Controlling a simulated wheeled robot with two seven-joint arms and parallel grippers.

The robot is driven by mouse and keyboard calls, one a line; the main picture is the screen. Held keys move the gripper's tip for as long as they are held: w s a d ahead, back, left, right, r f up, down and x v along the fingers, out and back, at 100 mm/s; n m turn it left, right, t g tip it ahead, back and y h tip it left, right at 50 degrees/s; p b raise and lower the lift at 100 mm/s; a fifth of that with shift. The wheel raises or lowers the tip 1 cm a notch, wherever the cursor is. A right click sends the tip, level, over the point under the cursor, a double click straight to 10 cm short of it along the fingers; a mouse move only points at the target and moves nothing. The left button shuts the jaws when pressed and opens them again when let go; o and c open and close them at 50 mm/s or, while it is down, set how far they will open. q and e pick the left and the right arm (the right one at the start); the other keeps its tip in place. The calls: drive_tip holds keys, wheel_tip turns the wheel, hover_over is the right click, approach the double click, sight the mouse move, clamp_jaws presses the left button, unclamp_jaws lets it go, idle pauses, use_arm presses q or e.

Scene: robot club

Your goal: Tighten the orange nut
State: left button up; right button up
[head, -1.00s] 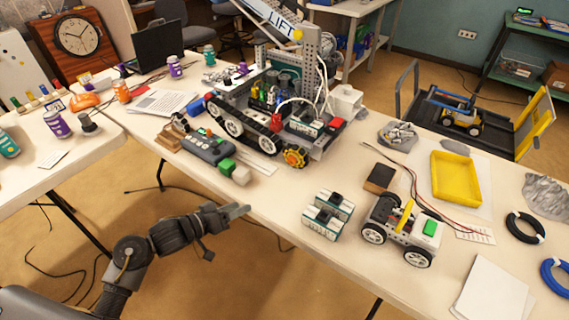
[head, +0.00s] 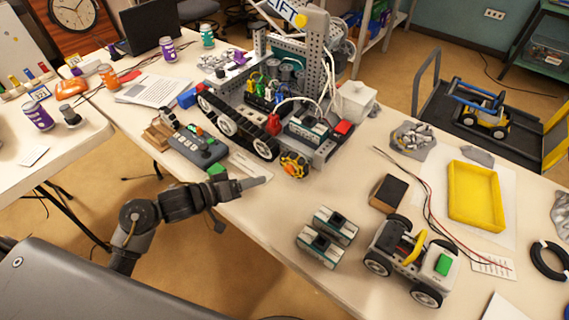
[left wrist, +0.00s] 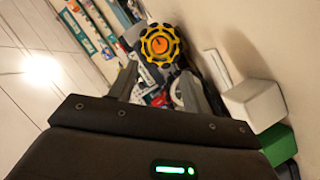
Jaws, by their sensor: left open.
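The orange nut (left wrist: 160,43) shows in the left wrist view at the centre of a yellow-and-black wheel (left wrist: 147,49). My right gripper is not in view.
A green block (head: 217,170) is close behind my left gripper; a white block (left wrist: 252,104) shows beside it in the wrist view. A grey controller (head: 198,147) lies behind. Two small modules (head: 318,250) and a small white car (head: 412,260) stand to the right.

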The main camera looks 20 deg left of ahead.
sight(287, 171)
use_arm(q)
drive_tip(key=shift+x, duration=0.75)
drive_tip(key=x, duration=0.7)
drive_tip(key=shift+b, duration=0.3)
drive_tip(key=shift+x, duration=0.75)
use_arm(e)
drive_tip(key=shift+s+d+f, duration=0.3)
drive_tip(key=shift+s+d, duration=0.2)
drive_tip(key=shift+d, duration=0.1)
use_arm(q)
drive_tip(key=shift+c, duration=0.4)
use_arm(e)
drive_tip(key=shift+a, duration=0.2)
